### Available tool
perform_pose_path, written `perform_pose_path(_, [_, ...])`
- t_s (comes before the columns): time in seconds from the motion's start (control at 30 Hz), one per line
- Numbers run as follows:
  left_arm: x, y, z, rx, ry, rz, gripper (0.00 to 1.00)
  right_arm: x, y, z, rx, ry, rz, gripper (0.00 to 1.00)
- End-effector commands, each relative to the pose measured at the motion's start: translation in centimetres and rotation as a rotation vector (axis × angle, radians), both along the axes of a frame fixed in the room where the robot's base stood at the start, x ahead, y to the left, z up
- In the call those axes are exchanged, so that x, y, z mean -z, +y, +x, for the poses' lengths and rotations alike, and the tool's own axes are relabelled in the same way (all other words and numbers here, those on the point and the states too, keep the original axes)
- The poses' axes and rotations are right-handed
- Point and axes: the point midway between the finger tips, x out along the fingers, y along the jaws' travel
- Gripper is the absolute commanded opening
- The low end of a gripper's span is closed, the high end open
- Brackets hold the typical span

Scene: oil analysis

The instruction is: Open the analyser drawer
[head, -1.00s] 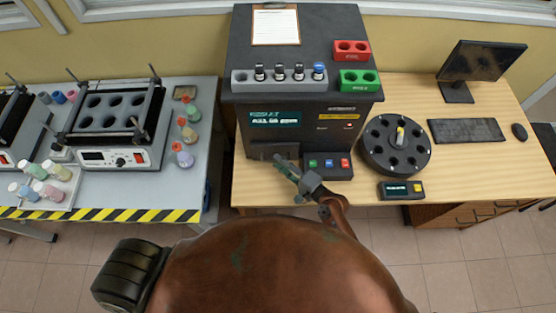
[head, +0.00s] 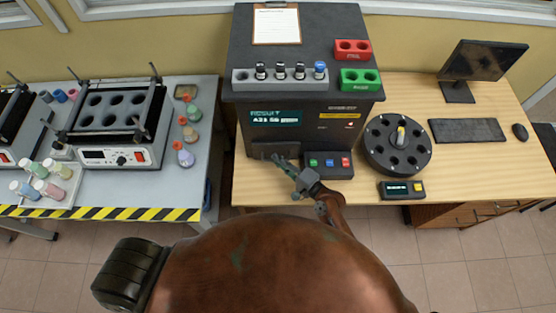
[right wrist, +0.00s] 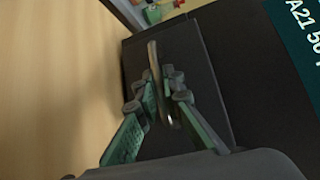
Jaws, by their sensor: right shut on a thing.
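The analyser (head: 300,50) is a large dark box on the wooden desk. Its dark drawer front (head: 262,150) is low on the left of its face, under the display, and looks closed. My right gripper (head: 281,161) is at this drawer front. In the right wrist view, the slim metal drawer handle (right wrist: 154,62) stands off the dark front panel (right wrist: 205,100). The two greenish fingers of my right gripper (right wrist: 158,97) are on either side of it, shut on the handle. My left gripper is not in view.
A button panel (head: 329,164) sits just right of the drawer. A round carousel (head: 376,161) and a small display box (head: 401,190) stand farther right. Vials stand in a grey rack (head: 243,82) on the analyser. The grey bench (head: 205,110) is to the left.

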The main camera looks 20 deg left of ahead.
Motion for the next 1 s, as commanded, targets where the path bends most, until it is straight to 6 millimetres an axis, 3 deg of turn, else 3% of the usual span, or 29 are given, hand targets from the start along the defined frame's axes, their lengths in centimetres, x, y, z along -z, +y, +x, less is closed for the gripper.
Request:
perform_pose_path(0.47, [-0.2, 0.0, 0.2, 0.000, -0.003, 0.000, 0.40, 0.0, -0.2, -0.4, 0.000, 0.000, -0.001, 0.00])
perform_pose_path(0.57, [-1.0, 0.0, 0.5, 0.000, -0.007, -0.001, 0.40, 0.0, -0.7, -2.0, 0.001, 0.003, -0.003, 0.00])
perform_pose_path(0.83, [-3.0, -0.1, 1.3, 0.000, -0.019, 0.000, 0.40, 0.0, -2.7, -9.0, -0.002, 0.003, -0.004, 0.00])
perform_pose_path(1.0, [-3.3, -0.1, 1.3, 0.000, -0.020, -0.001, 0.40, 0.0, -3.3, -11.3, -0.002, 0.001, -0.003, 0.00])
